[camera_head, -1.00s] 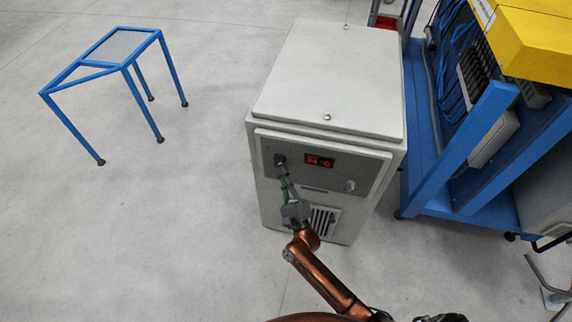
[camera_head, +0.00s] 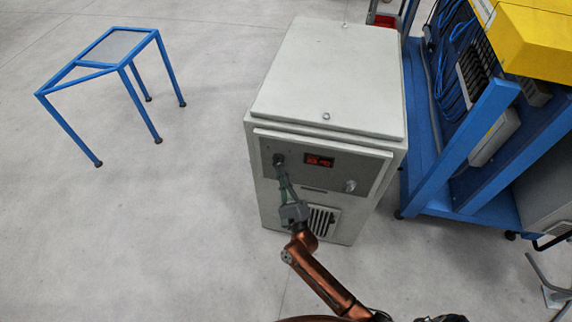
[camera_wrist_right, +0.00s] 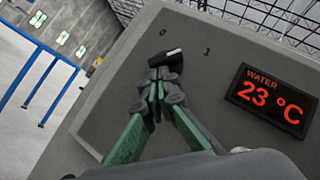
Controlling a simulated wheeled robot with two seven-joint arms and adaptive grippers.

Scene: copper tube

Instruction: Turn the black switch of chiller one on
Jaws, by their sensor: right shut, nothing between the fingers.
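The chiller (camera_head: 330,80) is a light grey cabinet with a dark panel on its front. The black switch (camera_wrist_right: 173,55) is at the panel's upper left, with marks 0 and 1 above and right of it in the right wrist view. Its white-marked end points up and right, between the two marks and more toward 1. My right gripper (camera_wrist_right: 158,84) is shut and empty, its fingertips at the switch's lower side; I cannot tell whether they touch. In the head view the right gripper (camera_head: 282,168) covers part of the switch area. My left gripper is not in view.
A red display (camera_wrist_right: 272,96) beside the switch reads WATER 23 °C. A pale knob (camera_head: 350,186) sits at the panel's right. A blue rack (camera_head: 455,160) stands close on the right. A blue frame table (camera_head: 112,68) stands at left, with open floor between.

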